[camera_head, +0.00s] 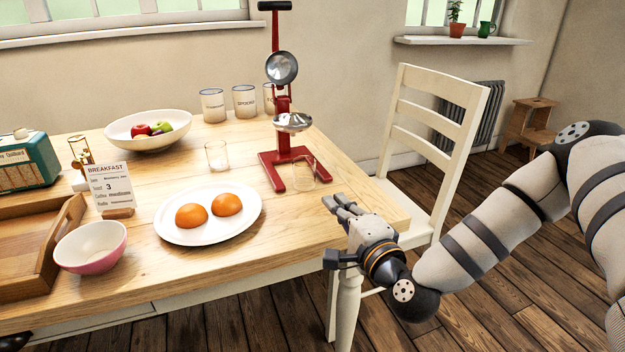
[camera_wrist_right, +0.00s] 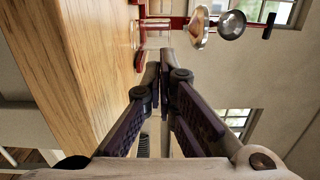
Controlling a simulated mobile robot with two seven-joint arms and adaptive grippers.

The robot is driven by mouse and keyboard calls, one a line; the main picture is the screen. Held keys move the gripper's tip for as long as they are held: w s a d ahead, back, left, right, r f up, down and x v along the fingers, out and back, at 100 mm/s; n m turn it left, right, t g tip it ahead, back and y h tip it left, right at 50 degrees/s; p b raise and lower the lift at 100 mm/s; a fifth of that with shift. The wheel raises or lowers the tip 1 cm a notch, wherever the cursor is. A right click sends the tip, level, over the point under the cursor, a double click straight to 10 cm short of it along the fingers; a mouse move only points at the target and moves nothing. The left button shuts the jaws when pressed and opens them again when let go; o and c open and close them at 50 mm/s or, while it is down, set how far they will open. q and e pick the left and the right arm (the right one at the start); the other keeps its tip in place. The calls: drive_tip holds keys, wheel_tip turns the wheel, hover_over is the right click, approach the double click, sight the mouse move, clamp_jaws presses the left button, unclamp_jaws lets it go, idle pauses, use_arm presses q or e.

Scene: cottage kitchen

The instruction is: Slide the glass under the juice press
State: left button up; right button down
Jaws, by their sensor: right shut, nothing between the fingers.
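The red juice press (camera_head: 276,95) stands at the right part of the wooden table, with a metal strainer cup (camera_head: 293,122) above its forked red base. One clear glass (camera_head: 304,173) stands upright at the front right of that base, forward of the cup. A second clear glass (camera_head: 217,156) stands left of the press. My right gripper (camera_head: 338,204) is shut and empty at the table's right edge, in front of the nearer glass and apart from it. The wrist view shows its fingers (camera_wrist_right: 165,75) and the press cup (camera_wrist_right: 199,27) beyond. My left gripper is out of view.
A white plate (camera_head: 165,229) with two orange halves lies left of my gripper. A pink bowl (camera_head: 91,247), wooden tray (camera_head: 20,285), breakfast card (camera_head: 110,187) and fruit bowl (camera_head: 122,135) are farther left. Canisters (camera_head: 213,106) stand behind; a white chair (camera_head: 440,160) is right of the table.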

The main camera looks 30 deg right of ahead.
sight(309, 176)
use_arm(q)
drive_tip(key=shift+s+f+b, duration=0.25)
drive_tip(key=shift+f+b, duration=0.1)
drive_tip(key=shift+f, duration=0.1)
use_arm(e)
drive_tip(key=w, duration=0.3)
drive_tip(key=w+d, duration=0.1)
drive_tip(key=w, duration=0.3)
drive_tip(key=w+d, duration=0.1)
drive_tip(key=w, duration=0.2)
drive_tip(key=shift+w+f, duration=0.1)
drive_tip(key=shift+w, duration=0.2)
drive_tip(key=w, duration=0.1)
drive_tip(key=w+b, duration=0.1)
drive_tip(key=w, duration=0.1)
drive_tip(key=shift+w+d+f+b, duration=0.1)
drive_tip(key=shift+d+f+b, duration=0.2)
drive_tip(key=shift+b, duration=0.05)
drive_tip(key=w, duration=0.4)
drive_tip(key=shift+d+r, duration=0.15)
drive_tip(key=shift+d, duration=0.25)
drive_tip(key=shift+s+r, duration=0.2)
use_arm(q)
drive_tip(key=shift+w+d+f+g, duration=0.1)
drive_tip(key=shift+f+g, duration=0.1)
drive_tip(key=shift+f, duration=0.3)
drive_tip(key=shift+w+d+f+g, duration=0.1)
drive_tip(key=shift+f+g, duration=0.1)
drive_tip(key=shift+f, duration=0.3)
